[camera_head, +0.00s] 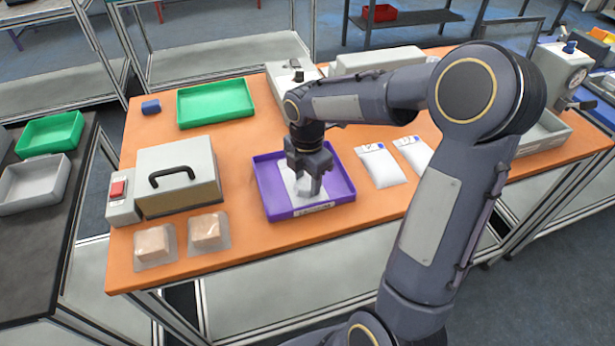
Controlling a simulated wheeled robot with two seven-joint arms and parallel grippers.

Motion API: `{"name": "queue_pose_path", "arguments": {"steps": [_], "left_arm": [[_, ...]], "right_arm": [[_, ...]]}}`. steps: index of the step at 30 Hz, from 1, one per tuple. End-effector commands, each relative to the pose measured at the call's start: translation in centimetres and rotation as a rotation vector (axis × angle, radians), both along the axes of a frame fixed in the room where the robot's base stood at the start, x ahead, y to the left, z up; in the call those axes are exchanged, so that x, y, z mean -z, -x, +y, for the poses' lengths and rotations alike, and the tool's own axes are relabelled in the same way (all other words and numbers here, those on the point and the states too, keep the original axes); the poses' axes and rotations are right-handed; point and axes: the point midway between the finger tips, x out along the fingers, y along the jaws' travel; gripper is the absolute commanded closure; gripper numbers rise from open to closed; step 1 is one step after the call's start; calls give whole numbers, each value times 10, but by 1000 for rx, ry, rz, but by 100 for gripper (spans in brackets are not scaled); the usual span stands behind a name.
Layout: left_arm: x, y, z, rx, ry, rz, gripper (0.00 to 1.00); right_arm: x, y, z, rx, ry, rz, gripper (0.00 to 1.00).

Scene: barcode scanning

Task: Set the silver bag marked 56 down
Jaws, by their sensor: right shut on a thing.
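A purple tray (341,197) lies on the orange table. A pale silver-white bag (293,186) is inside it, partly hidden under my gripper; any marking on it is too small or hidden to read. My right gripper (308,188) points down into the tray and is shut on the bag. I cannot tell whether the bag touches the tray floor. My left gripper is not in view.
Two white bags (383,168) (415,154) lie right of the tray. A beige box (178,175) with a black handle stands left, with two clear packs (155,245) (209,232) in front. A green tray (215,103) is behind.

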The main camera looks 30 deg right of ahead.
Motion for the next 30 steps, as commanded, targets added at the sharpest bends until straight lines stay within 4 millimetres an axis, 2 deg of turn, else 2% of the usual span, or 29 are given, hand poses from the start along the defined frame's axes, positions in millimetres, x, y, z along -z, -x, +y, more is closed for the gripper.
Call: {"name": "queue_pose_path", "arguments": {"steps": [10, 11, 15, 24, 27, 30], "left_arm": [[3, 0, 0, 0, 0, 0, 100], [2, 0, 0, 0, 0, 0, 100], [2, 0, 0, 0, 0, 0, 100], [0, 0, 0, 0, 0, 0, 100], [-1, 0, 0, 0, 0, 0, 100], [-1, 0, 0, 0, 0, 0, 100]], "right_arm": [[4, 0, 0, 0, 0, 0, 86], [3, 0, 0, 0, 0, 0, 55], [3, 0, 0, 0, 0, 0, 37], [1, 0, 0, 0, 0, -1, 36], [-6, -1, 0, 1, 0, -4, 36], [-21, -1, 0, 1, 0, -6, 36]]}}
